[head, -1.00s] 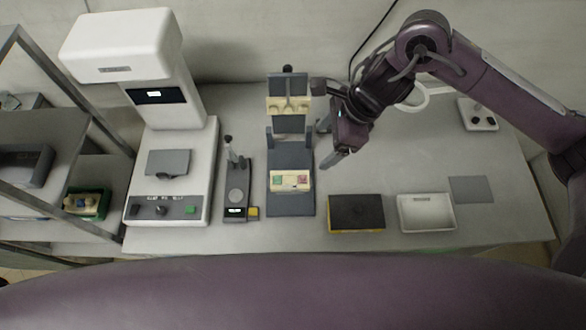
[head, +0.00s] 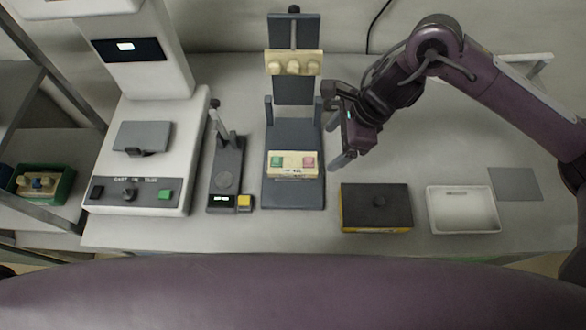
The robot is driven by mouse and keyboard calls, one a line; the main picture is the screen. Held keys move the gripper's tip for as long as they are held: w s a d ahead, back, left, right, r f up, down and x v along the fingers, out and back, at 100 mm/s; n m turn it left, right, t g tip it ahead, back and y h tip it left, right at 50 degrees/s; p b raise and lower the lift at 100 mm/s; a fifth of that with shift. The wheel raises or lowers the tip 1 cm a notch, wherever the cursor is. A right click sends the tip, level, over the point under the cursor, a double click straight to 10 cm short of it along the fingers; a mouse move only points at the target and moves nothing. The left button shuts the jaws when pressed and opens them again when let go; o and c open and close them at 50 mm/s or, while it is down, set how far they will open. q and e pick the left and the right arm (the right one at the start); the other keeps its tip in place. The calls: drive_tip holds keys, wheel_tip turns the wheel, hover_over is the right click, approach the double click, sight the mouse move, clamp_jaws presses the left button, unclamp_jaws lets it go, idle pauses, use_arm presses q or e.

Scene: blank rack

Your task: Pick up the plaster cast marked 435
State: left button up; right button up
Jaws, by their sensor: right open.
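A dark grey stand (head: 293,195) stands on the bench at the middle. A cream block (head: 292,165) with a green and a pink patch and a small dark marking sits low on it. The marking is too small to read surely. A cream cast with rounded bumps (head: 293,64) sits at the stand's upper part. Another cream cast (head: 40,183) lies in a green tray (head: 62,190) on the left shelf; no number is legible. My right gripper (head: 337,127) is open and empty, right of the stand and apart from the blocks. My left gripper is out of view.
A white machine (head: 140,190) with a screen stands at left. A small dark device (head: 226,170) stands between it and the stand. A black-topped yellow box (head: 376,207), a white tray (head: 463,210) and a grey mat (head: 515,184) lie at right. The bench behind them is clear.

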sight(315, 162)
drive_tip(key=p+x, duration=0.1)
drive_tip(key=x, duration=0.3)
drive_tip(key=p+x, duration=0.1)
drive_tip(key=x, duration=0.2)
drive_tip(key=shift+s+a+p, duration=0.25)
drive_tip(key=shift+p, duration=0.1)
drive_tip(key=shift+f, duration=0.25)
drive_tip(key=c, duration=1.1)
drive_tip(key=shift+w+r, duration=0.1)
drive_tip(key=shift+c, duration=0.3)
drive_tip(key=shift+r, duration=0.1)
